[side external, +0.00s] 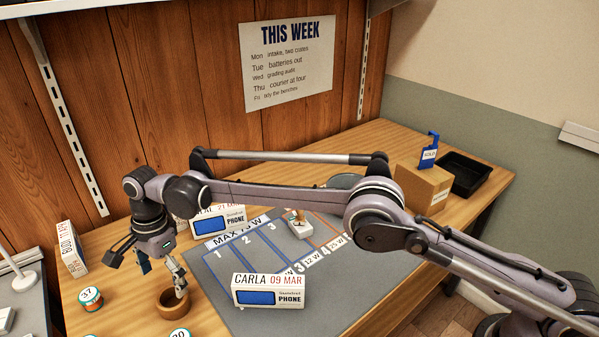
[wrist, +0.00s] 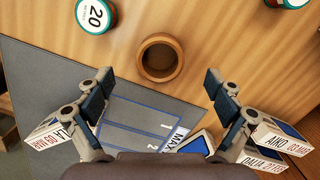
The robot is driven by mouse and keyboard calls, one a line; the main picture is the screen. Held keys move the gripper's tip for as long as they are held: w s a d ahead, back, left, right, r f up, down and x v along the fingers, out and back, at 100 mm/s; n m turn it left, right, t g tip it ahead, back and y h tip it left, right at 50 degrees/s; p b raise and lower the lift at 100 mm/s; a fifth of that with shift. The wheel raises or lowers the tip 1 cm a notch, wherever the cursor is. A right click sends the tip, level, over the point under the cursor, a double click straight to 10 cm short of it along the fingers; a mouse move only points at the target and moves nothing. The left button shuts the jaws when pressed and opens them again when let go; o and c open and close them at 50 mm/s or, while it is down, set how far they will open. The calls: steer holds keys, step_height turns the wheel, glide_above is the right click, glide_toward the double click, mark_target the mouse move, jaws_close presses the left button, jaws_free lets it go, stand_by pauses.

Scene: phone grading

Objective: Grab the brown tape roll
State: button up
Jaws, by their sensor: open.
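The brown tape roll (side external: 173,304) lies flat on the wooden bench, just left of the grey mat, in the side view. In the wrist view the roll (wrist: 160,58) is a brown ring with an open centre, ahead of my fingertips. My gripper (side external: 162,264) is above the bench by the roll, pointing down. In the wrist view my gripper (wrist: 154,85) is open and empty, its fingers wide apart. The roll lies centrally beyond the gap between them, and neither finger appears to touch it.
Round tins stand close by: one marked 37 (side external: 91,298) and one marked 20 (wrist: 96,14). The grey numbered mat (side external: 222,306) adjoins the roll. A cardboard box (side external: 422,190) and black tray (side external: 466,173) are far right.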

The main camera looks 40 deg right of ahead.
mark_target(172, 297)
steer(key=shift+d+f, duration=0.1)
steer(key=shift+f, duration=3.5)
steer(key=c, duration=1.3)
